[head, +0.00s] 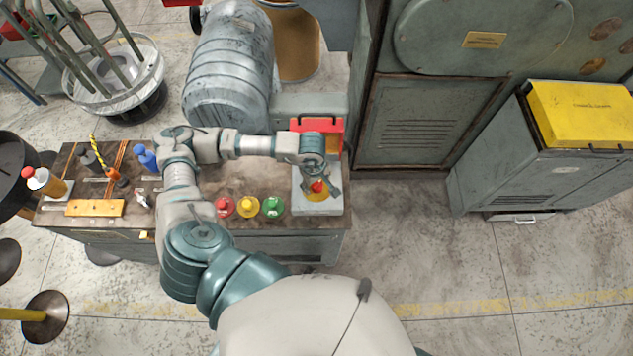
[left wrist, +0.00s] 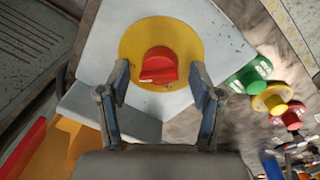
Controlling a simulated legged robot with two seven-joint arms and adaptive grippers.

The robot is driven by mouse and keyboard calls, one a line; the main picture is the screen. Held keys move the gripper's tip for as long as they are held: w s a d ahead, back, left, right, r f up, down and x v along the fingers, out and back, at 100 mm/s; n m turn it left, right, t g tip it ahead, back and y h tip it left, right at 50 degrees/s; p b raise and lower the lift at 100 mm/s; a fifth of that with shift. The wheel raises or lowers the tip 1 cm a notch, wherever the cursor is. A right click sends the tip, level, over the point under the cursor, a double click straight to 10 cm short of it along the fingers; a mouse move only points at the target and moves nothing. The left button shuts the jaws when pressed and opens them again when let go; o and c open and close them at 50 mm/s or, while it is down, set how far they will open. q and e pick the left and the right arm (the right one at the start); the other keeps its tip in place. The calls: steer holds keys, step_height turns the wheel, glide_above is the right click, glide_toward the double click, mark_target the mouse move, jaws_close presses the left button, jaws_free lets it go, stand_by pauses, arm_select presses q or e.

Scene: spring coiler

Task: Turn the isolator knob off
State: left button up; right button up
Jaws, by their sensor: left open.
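The isolator knob (head: 318,187) is red and sits on a yellow round plate (head: 318,196) on a light grey box (head: 333,203) at the right end of the workbench. In the left wrist view the red knob (left wrist: 158,66) on its yellow disc (left wrist: 158,27) shows between and beyond my fingers. My left gripper (head: 319,186) is over the knob, pointing down. Its fingers are open and stand on either side of the knob, and I see no contact in the left wrist view (left wrist: 163,82). My right gripper is not in view.
Red (head: 224,207), yellow (head: 248,207) and green (head: 272,207) buttons stand left of the box. A red part (head: 318,124) is behind it. Bottles and tools lie on the bench's left. A grey cabinet (head: 420,120) is at back right.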

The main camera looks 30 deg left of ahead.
arm_select(q)
steer(key=shift+f, duration=0.35)
steer(key=c, duration=1.1)
